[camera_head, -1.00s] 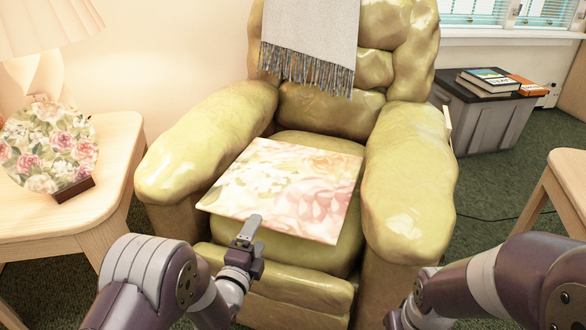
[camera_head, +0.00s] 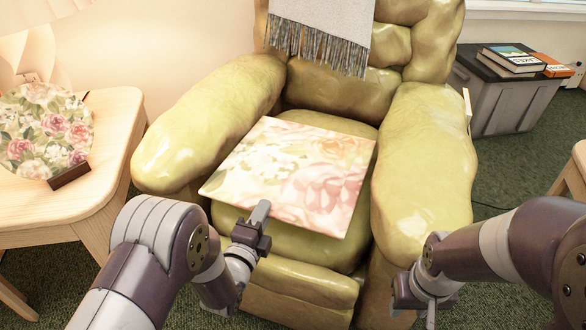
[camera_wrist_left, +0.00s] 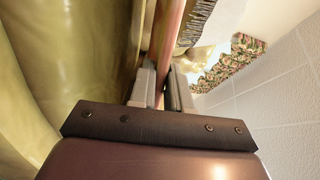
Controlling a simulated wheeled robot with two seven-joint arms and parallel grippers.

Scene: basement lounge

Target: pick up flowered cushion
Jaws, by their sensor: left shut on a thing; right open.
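The flowered cushion (camera_head: 300,175), a flat square with pink and cream flowers, is over the seat of the green armchair (camera_head: 425,165). Whether it rests on the seat or hangs just above it I cannot tell. My left gripper (camera_head: 259,213) is shut on the cushion's front edge. In the left wrist view the cushion (camera_wrist_left: 173,35) shows edge-on as a thin pinkish strip between the fingers (camera_wrist_left: 165,90). My right gripper (camera_head: 430,308) is open and empty, low at the front right of the chair, partly cut off by the frame.
The chair's thick arms flank the cushion, and a grey fringed throw (camera_head: 322,28) hangs over its back. A wooden side table (camera_head: 60,212) with a round flowered object (camera_head: 45,128) and a lamp stands left. A grey bin (camera_head: 500,95) with books is behind right.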

